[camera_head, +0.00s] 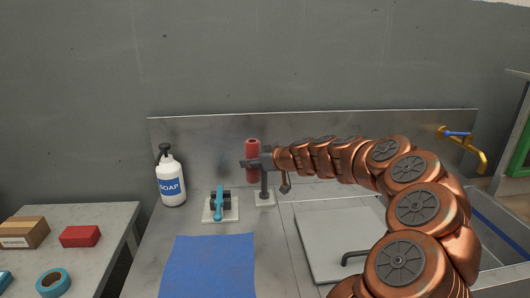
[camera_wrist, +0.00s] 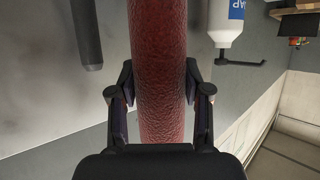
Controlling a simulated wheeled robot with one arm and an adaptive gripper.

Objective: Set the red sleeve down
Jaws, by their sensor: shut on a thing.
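The red sleeve (camera_head: 253,147) is an upright, dark red, textured tube in front of the metal back panel. My gripper (camera_head: 251,164) is shut on it around its middle, and the sleeve appears held above the counter. In the wrist view the sleeve (camera_wrist: 160,60) runs between the two fingers of my gripper (camera_wrist: 159,95). The lower part of the sleeve in that view is hidden behind the gripper body. A dark grey post (camera_head: 264,187) on a pale base plate stands close by; it also shows in the wrist view (camera_wrist: 86,38), apart from the sleeve.
A white soap bottle (camera_head: 171,182) and a blue-handled valve (camera_head: 220,202) stand to the left. A blue mat (camera_head: 208,266) lies bare in front. A grey board (camera_head: 335,241) is at the right under my arm. A side table (camera_head: 108,240) holds boxes and tape.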

